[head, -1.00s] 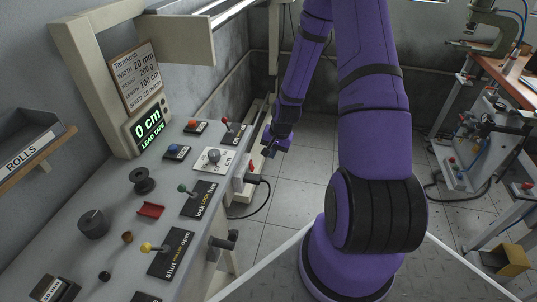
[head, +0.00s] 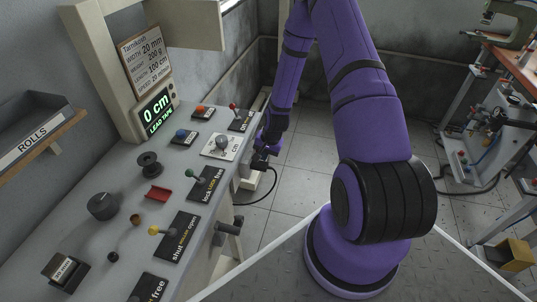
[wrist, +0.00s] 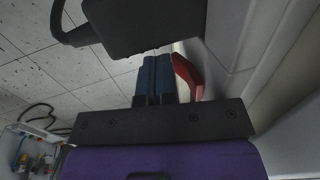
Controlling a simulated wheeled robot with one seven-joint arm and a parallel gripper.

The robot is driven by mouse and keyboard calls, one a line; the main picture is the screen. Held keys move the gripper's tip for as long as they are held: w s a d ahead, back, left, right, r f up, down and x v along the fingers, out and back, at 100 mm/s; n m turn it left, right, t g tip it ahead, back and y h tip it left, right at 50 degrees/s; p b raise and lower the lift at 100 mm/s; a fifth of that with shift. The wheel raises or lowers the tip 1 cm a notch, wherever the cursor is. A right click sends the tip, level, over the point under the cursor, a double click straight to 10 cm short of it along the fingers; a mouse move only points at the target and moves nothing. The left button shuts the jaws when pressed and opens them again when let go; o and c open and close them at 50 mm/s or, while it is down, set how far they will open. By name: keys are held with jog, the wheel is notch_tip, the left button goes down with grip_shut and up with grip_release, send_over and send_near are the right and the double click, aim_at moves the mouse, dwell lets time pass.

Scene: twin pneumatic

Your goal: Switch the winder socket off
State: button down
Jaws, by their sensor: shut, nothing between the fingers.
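The winder socket (head: 247,182) is a pale box on the right side of the machine, with a black plug and cable. Its red switch (wrist: 187,77) shows in the wrist view, tilted, just right of my fingers. My gripper (wrist: 154,80) has blue fingers, closed together and empty. Their tips point toward the black plug (wrist: 140,24) and lie close beside the switch; I cannot tell whether they touch it. In the head view, my gripper (head: 263,151) is at the socket and hides the switch.
The machine panel (head: 130,199) carries several knobs, levers and labels next to the socket, including a red-tipped lever (head: 233,107) above it. A black cable (head: 272,190) hangs from the plug.

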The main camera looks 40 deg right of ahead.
jog(key=shift+f, duration=0.1)
dwell(0.3)
jog(key=shift+w+a+f+t+y, duration=0.15)
jog(key=shift+w+a+t+y, duration=0.1)
jog(key=shift+t+y, duration=0.2)
